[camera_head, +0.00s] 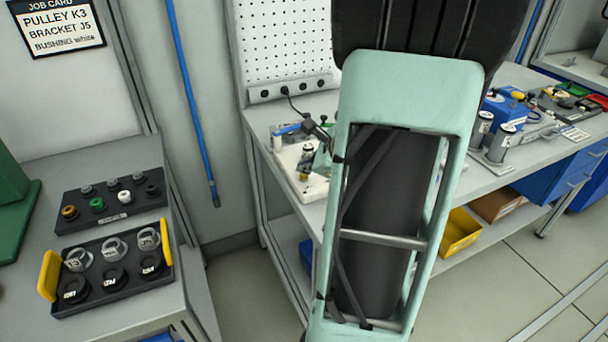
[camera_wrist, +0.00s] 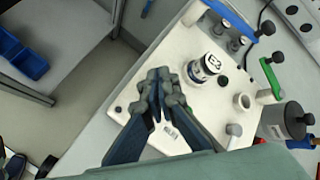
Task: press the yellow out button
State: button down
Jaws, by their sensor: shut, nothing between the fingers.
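In the head view a small yellow spot (camera_head: 518,95) shows on top of a blue box (camera_head: 497,106) at the back right of the bench; it is too small to tell if it is the out button. My gripper (camera_wrist: 163,90) is shut and empty in the wrist view, above a white fixture plate (camera_wrist: 146,82). Its tips appear close to a labelled cylinder (camera_wrist: 204,67) on that plate. The wrist view shows no yellow button. In the head view my mint arm covers the middle of the bench, and my gripper cannot be made out clearly there.
The plate carries a blue-handled clamp (camera_wrist: 229,16) and a green-handled one (camera_wrist: 270,78); a grey cylinder (camera_wrist: 283,121) stands beside it. Silver cylinders (camera_head: 501,143) stand near the blue box. Black trays of parts (camera_head: 118,279) lie on the left table. A gap separates table and bench.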

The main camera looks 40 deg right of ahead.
aim_at(305, 176)
jog(key=shift+f+b, duration=0.55)
jog(key=shift+b, duration=0.05)
dwell(0.4)
jog(key=shift+r, duration=0.1)
jog(key=shift+r+p, duration=0.8)
jog(key=shift+r, duration=0.1)
jog(key=shift+r, duration=0.1)
notch_tip(305, 176, up, 5)
jog(key=p, duration=0.4)
dwell(0.8)
